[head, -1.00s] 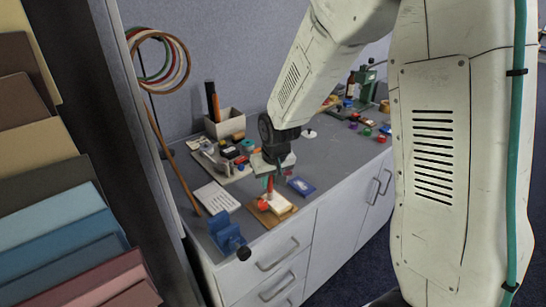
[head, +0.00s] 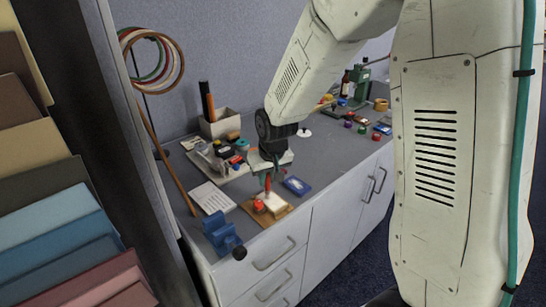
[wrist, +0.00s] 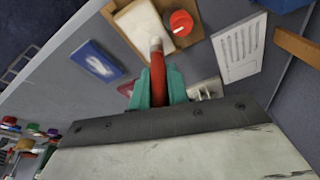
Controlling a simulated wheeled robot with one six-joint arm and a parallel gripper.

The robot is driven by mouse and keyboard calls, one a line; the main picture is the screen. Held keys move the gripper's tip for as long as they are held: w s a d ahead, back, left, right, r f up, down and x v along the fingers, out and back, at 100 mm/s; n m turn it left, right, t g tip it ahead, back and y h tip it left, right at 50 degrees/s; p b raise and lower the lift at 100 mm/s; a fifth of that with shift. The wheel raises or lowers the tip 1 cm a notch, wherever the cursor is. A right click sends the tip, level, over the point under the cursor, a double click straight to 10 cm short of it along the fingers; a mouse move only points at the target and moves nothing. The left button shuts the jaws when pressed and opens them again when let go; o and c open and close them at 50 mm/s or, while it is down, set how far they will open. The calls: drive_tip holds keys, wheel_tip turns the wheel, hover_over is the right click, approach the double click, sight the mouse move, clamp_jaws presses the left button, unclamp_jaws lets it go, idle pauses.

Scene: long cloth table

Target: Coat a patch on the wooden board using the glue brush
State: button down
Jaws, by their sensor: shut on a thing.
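My gripper (wrist: 158,92) has teal fingers and is shut on the red handle of the glue brush (wrist: 158,70). The brush points down, its pale bristle end over the wooden board (wrist: 200,35). On the board are a pale patch (wrist: 143,25) and a red-topped pot (wrist: 181,22). The bristle end shows at the patch's edge, beside the pot; I cannot tell whether it touches. In the head view the board (head: 247,210) lies near the table's front edge with my gripper (head: 268,178) above it. The brush's red handle (head: 267,187) shows there too.
A blue vise (head: 222,232) and a printed sheet (head: 212,198) are left of the board. A blue packet (head: 297,185) lies right of it. A tray of small items (head: 222,158) and a pen box (head: 221,123) stand behind.

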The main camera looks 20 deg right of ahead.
drive_tip(key=shift+r, duration=0.9)
drive_tip(key=shift+d+r, duration=0.1)
drive_tip(key=shift+r, duration=2.6)
drive_tip(key=shift+f, duration=0.1)
